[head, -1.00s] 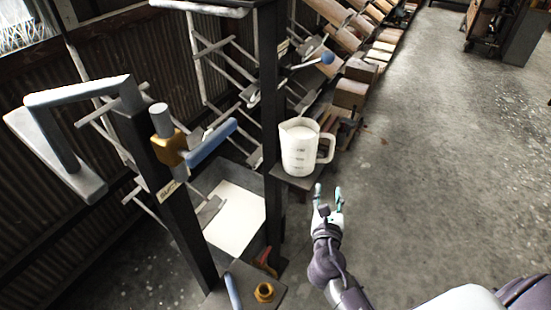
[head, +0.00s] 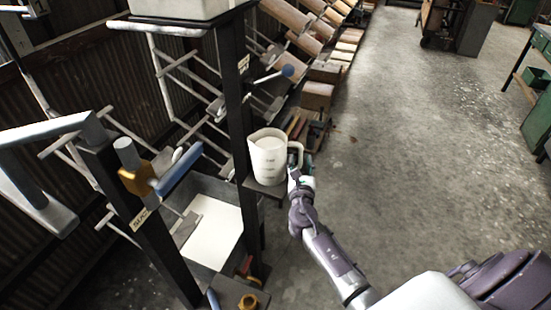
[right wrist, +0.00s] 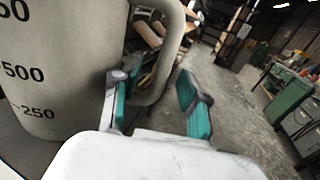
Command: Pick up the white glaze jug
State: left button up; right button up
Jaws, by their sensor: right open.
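The white glaze jug (head: 268,158) stands upright on a small dark shelf (head: 262,189) fixed to a dark post, its handle on the right side. In the right wrist view the jug (right wrist: 62,70) fills the left side, with black volume marks. My right gripper (head: 297,171) is at the handle side of the jug. In the right wrist view the open gripper (right wrist: 158,98) has its teal-padded fingers on either side of the lower part of the handle (right wrist: 160,75). Whether a finger touches the handle cannot be told. My left gripper is not in view.
A blue-handled lever with a brass fitting (head: 137,180) is on the post at the left. A tank of white liquid (head: 213,232) lies below the shelf. Racks of boards (head: 316,72) line the back. The concrete floor at the right (head: 420,130) is clear.

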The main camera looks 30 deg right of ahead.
jog(key=shift+w+d+f, duration=0.1)
jog(key=shift+w+d, duration=0.2)
jog(key=shift+w, duration=0.25)
jog(key=shift+s, duration=0.1)
jog(key=shift+c, duration=1)
grip_shut()
jog(key=shift+w+r, duration=0.2)
jog(key=shift+r, duration=0.05)
